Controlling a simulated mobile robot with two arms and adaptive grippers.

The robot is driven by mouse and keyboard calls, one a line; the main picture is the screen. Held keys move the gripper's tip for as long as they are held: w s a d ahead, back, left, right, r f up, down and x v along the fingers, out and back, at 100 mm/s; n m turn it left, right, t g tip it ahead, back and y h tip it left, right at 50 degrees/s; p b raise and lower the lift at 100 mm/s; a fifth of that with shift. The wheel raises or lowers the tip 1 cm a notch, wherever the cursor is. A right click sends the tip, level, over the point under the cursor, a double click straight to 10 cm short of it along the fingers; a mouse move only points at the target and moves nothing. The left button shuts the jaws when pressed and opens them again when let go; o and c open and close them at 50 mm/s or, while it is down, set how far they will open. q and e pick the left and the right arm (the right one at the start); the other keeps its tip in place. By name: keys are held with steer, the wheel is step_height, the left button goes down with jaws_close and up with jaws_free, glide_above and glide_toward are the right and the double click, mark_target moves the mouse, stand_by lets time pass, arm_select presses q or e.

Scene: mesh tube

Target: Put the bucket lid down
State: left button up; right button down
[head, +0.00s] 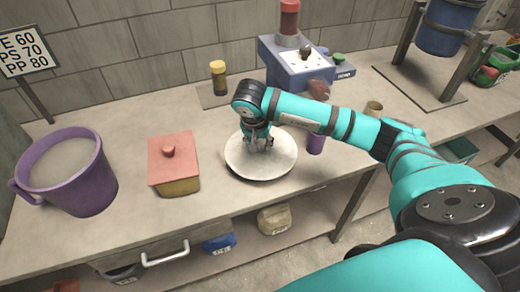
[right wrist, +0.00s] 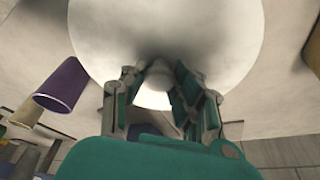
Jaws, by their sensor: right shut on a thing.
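The bucket lid (head: 262,170) is a round white disc with a small knob, over the front middle of the counter in the head view. My right gripper (head: 258,146) is above its middle, pointing down, shut on the knob. In the right wrist view the lid (right wrist: 215,35) fills the top, and the gripper's fingers (right wrist: 160,82) stand on either side of the pale knob. The lid looks level; I cannot tell whether it touches the counter or hangs just above it. The purple bucket (head: 88,192) stands open at the left with pale contents. My left gripper is out of view.
A red-lidded box (head: 175,165) stands left of the lid. A purple cup (head: 316,144) is close on its right, also in the right wrist view (right wrist: 62,85). A blue-grey machine (head: 290,70) and a yellow-and-black jar (head: 218,78) stand behind. Bare counter lies between bucket and box.

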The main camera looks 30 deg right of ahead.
step_height(320, 180, down, 3)
steer(key=shift+f+p, duration=0.15)
steer(key=shift+p, duration=0.15)
steer(key=shift+f, duration=0.5)
steer(key=c, duration=1)
jaws_free()
steer(key=shift+r, duration=0.1)
steer(key=shift+c, duration=0.2)
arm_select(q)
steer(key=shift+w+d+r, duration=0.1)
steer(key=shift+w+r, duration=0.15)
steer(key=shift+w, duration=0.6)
arm_select(e)
steer(key=shift+r, duration=0.2)
steer(key=shift+a+r, duration=0.1)
steer(key=shift+r, duration=0.2)
arm_select(q)
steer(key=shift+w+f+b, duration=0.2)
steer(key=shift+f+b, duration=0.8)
steer(key=shift+b, duration=0.15)
arm_select(e)
steer(key=v, duration=1.1)
